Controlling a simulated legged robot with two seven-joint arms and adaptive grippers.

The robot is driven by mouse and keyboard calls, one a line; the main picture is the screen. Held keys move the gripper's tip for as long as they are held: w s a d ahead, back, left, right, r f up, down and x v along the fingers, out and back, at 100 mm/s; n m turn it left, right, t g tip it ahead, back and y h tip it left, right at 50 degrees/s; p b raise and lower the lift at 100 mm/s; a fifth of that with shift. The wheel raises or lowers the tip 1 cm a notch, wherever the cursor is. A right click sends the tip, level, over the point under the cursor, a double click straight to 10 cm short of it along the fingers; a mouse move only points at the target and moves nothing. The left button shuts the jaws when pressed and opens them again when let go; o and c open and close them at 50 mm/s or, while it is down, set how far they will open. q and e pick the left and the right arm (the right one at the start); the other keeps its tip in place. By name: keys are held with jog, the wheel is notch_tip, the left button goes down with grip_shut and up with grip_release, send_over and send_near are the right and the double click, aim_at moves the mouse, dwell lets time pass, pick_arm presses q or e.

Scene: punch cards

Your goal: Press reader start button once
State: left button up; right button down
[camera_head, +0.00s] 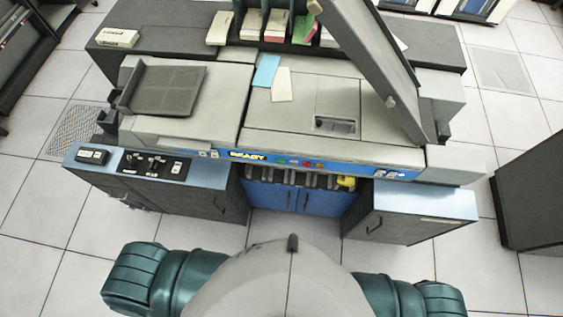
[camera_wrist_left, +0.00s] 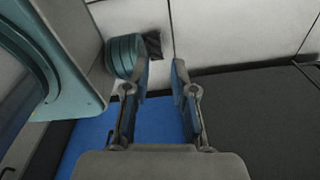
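The card reader (camera_head: 210,128) stands across the middle of the head view, with a blue front strip (camera_head: 330,163) marked READY. Small coloured buttons (camera_head: 306,163) sit on that strip, green, red and orange; their labels are too small to read. My left gripper (camera_wrist_left: 160,70) shows in the left wrist view with its two fingers apart and nothing between them. Below and around the fingers are a blue surface and a dark grey panel. Neither gripper shows in the head view, only my teal shoulders at the bottom.
A control panel (camera_head: 155,165) with dark switches lies at the reader's left front. A blue-topped ledge (camera_head: 425,200) is at the right front. Card stacks (camera_head: 276,26) stand at the back. A blue card (camera_head: 266,71) and a cream card (camera_head: 281,85) lie on top. A dark cabinet (camera_head: 535,195) stands right.

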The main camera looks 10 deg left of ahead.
pick_arm(q)
grip_shut()
jog(key=shift+a, duration=0.15)
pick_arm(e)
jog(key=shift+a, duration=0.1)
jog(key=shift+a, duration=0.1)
pick_arm(q)
jog(key=shift+a, duration=0.1)
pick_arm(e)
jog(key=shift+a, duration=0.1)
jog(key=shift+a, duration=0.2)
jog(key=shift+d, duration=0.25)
